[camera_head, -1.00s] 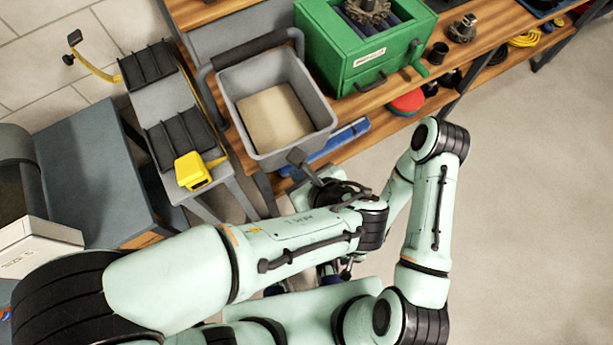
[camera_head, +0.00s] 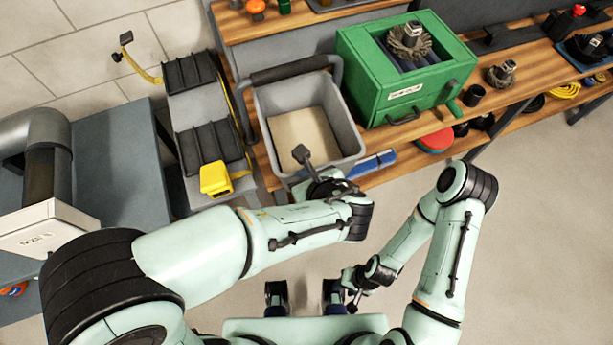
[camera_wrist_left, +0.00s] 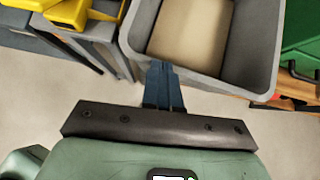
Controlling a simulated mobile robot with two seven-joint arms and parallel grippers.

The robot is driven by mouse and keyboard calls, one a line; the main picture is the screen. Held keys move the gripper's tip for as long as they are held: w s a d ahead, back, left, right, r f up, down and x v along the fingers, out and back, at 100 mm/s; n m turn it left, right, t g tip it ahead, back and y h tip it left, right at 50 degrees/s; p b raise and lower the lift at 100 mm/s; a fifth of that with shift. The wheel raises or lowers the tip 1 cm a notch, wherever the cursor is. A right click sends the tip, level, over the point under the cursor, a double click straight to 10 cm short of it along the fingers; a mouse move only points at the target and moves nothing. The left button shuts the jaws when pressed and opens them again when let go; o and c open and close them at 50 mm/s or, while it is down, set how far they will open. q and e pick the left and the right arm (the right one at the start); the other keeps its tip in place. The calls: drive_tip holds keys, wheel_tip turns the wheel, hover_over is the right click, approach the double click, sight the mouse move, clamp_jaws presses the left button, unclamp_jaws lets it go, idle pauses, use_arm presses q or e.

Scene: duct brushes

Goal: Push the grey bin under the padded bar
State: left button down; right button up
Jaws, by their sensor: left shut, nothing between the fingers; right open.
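The grey bin (camera_head: 347,137) is an open tub with a beige bottom, standing on the wooden bench. It also shows in the left wrist view (camera_wrist_left: 197,75). The padded bar (camera_head: 290,70) is a black sleeve on a grey frame along the bin's back rim. My left gripper (camera_head: 303,155) is shut and empty at the bin's near wall. In the left wrist view its fingers (camera_wrist_left: 160,82) overlap that wall's outer side; I cannot tell whether they touch. My right gripper (camera_head: 352,290) is open and empty, low over the floor, away from the bin.
A green box (camera_head: 385,75) with a brush on top stands right of the bin. A grey rack with black trays (camera_head: 208,140) and a yellow tool (camera_head: 215,179) stands to the left. A blue object (camera_head: 375,165) lies on the lower shelf. The floor at right is clear.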

use_arm(q)
drive_tip(key=w+a+p, duration=0.2)
drive_tip(key=w+a, duration=0.1)
drive_tip(key=w, duration=0.4)
drive_tip(key=shift+w+a, duration=0.2)
use_arm(e)
drive_tip(key=shift+w+r, duration=0.25)
drive_tip(key=shift+r, duration=0.4)
drive_tip(key=shift+w+r, duration=0.25)
drive_tip(key=shift+r, duration=0.35)
